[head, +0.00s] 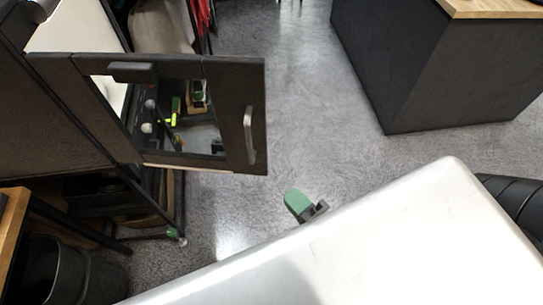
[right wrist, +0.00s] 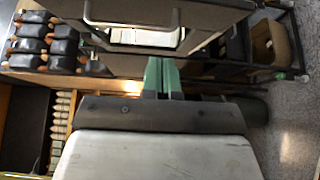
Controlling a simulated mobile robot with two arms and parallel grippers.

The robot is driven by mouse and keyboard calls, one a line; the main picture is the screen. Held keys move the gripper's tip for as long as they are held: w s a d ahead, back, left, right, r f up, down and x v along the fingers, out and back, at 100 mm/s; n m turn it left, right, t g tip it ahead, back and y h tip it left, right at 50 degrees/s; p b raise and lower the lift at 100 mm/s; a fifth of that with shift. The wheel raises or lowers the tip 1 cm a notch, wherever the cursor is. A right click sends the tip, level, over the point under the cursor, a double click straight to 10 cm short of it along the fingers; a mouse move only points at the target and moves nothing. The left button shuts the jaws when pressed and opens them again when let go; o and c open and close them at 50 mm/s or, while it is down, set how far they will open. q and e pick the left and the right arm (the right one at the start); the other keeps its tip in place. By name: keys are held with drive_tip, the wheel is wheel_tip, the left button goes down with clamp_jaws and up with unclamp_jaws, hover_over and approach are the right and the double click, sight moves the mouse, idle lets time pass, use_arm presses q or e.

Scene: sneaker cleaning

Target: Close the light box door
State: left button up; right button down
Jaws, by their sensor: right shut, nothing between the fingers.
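The light box door (head: 238,90) stands swung open at the left in the head view. It is a dark frame with a clear window and a pale vertical handle (head: 249,135) near its right edge. The light box (head: 50,110) is partly visible at the far left. My right gripper (head: 298,203) has green fingertips and is below and to the right of the door, apart from the handle. In the right wrist view its green fingers (right wrist: 160,76) are together and empty, with dark framework beyond them. My left gripper is out of view.
A dark cabinet (head: 400,65) with a wooden top stands at the upper right. A black bin (head: 70,270) and a wooden table edge (head: 12,215) are at the lower left. Grey floor (head: 310,90) is clear between the door and the cabinet.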

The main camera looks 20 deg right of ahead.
drive_tip(key=p, duration=0.4)
approach(260, 145)
drive_tip(key=w+a, duration=0.3)
drive_tip(key=a, duration=0.1)
drive_tip(key=shift+w+d+r, duration=0.1)
drive_tip(key=shift+w+d, duration=0.7)
drive_tip(key=shift+w, duration=0.35)
drive_tip(key=shift+w+d+p, duration=0.3)
drive_tip(key=shift+w+d, duration=0.05)
drive_tip(key=shift+w, duration=0.15)
